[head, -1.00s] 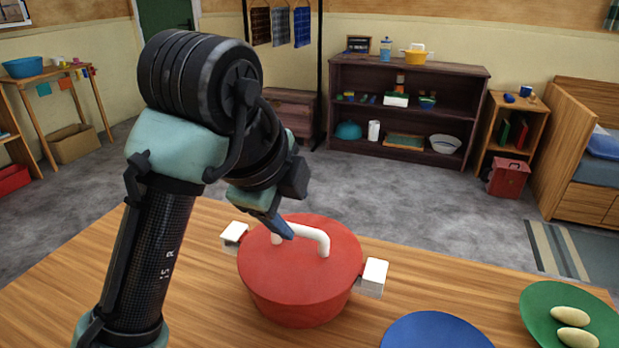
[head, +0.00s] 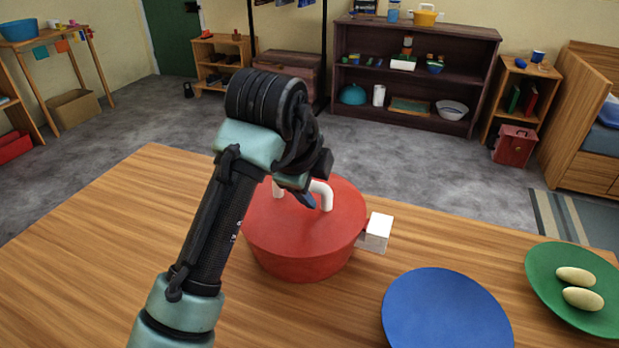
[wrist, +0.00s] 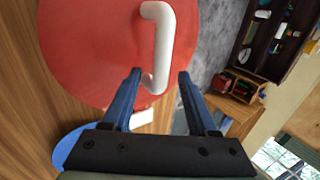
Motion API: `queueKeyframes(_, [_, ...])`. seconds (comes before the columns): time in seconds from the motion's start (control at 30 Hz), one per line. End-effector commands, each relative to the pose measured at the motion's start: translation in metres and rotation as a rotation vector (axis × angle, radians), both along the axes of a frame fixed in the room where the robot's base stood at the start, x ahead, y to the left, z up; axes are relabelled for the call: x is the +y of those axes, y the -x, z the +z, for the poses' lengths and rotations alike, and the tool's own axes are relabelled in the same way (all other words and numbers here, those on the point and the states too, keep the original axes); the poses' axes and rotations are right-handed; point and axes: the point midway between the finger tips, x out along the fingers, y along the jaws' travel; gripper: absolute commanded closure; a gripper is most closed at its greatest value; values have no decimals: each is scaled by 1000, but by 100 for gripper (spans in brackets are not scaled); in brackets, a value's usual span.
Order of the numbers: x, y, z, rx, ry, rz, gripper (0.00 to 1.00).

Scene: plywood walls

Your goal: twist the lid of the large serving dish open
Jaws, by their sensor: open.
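The large serving dish (head: 300,258) is a red pot on the wooden table, with white side handles; the right one (head: 376,233) shows, and my arm hides the left one. Its red lid (head: 345,205) is on, with a white arched handle (head: 325,196) on top. My gripper (head: 305,198) is over the lid at the handle. In the wrist view my gripper (wrist: 158,75) is open, its two blue fingers on either side of the near end of the lid handle (wrist: 160,50). I cannot tell whether they touch it.
A blue plate (head: 445,312) lies right of the dish, and a green plate (head: 545,262) with two pale oval items (head: 576,276) lies farther right. The table's left part (head: 110,235) is clear. A dark shelf (head: 415,75) stands well behind the table.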

Motion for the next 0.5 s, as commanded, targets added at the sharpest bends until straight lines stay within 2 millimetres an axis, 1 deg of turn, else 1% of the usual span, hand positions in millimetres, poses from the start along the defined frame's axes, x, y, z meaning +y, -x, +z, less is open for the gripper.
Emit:
queueKeyframes(0.3, [-1,-1,-2,1,0,0,41])
queueKeyframes(0.37, [-1,-1,-2,0,0,0,50])
queueKeyframes(0.5, [-1,-1,-2,0,0,0,75])
